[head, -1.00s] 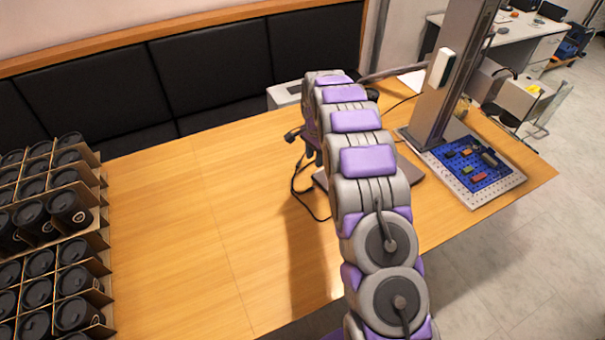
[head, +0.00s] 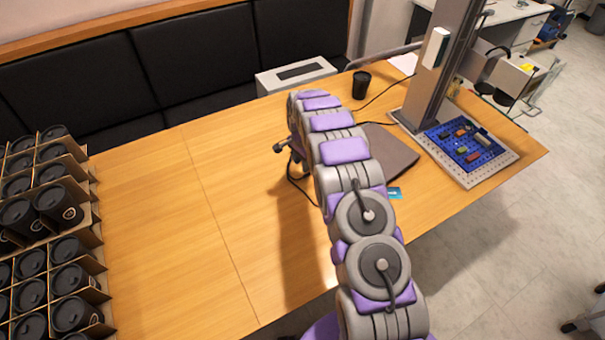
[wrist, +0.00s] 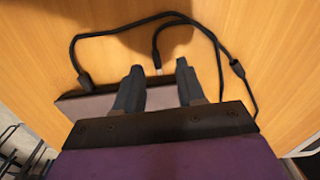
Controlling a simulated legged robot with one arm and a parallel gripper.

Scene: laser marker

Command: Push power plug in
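A black cable with a small plug (wrist: 158,69) shows in the wrist view. Its light metal tip points toward the edge of a flat grey device with dark edges (wrist: 90,108); I cannot tell whether they touch. My gripper (wrist: 158,64) has its two dark fingers apart, over the device, with the plug tip seen between them near the fingertips. Nothing is clearly clamped. In the head view the flat device (head: 392,152) lies partly behind my arm, the cable (head: 298,185) loops left of it, and the fingers are mostly hidden.
A laser marker column (head: 435,85) stands behind a blue perforated plate (head: 485,165) with small parts. A black cup (head: 361,85) and a grey box (head: 295,74) are at the back. Cup crates (head: 85,180) fill the left; the wooden table between is clear.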

